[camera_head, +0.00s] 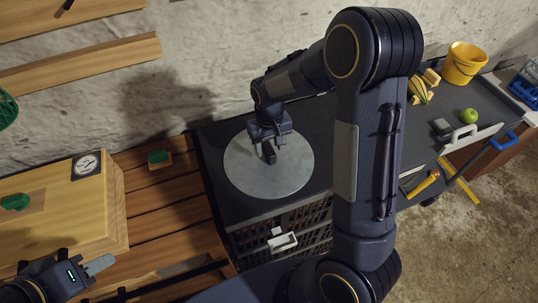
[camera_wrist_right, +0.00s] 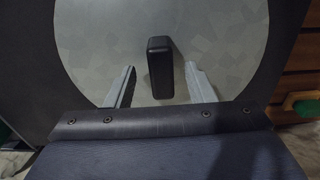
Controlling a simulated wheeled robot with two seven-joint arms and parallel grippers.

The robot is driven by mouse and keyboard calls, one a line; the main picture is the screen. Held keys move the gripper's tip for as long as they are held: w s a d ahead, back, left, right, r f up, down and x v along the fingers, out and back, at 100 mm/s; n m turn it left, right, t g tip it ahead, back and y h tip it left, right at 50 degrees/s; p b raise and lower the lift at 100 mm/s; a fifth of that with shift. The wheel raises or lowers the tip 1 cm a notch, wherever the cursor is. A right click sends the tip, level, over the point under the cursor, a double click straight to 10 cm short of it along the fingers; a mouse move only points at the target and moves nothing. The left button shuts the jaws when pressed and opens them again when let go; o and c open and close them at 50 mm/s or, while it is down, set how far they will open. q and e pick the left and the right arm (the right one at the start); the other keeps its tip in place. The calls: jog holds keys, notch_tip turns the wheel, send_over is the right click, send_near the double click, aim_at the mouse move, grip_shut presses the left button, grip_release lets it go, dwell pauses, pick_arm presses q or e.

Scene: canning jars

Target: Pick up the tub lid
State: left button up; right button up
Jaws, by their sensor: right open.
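The tub lid (camera_head: 284,181) is a round grey disc lying on the dark worktop in the middle of the head view. It also fills much of the right wrist view (camera_wrist_right: 90,40). Its upright black handle (camera_wrist_right: 160,68) stands at the lid's middle. My right gripper (camera_head: 268,150) is above the lid. In the right wrist view its two fingers (camera_wrist_right: 163,85) are apart, one on each side of the handle, and the handle stands between them with gaps on both sides. My left gripper (camera_head: 98,266) is at the lower left, over the wooden slats; its jaw state is unclear.
A yellow bucket (camera_head: 463,63), a green apple (camera_head: 468,115) and several tools lie at the right of the dark worktop. A pale wooden box (camera_head: 60,215) with a green handle and a dial is at the left. My right arm hides part of the worktop.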

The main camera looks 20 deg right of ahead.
jog(key=shift+w+f, duration=0.1)
jog(key=shift+f, duration=1.2)
grip_shut()
jog(key=shift+r, duration=0.15)
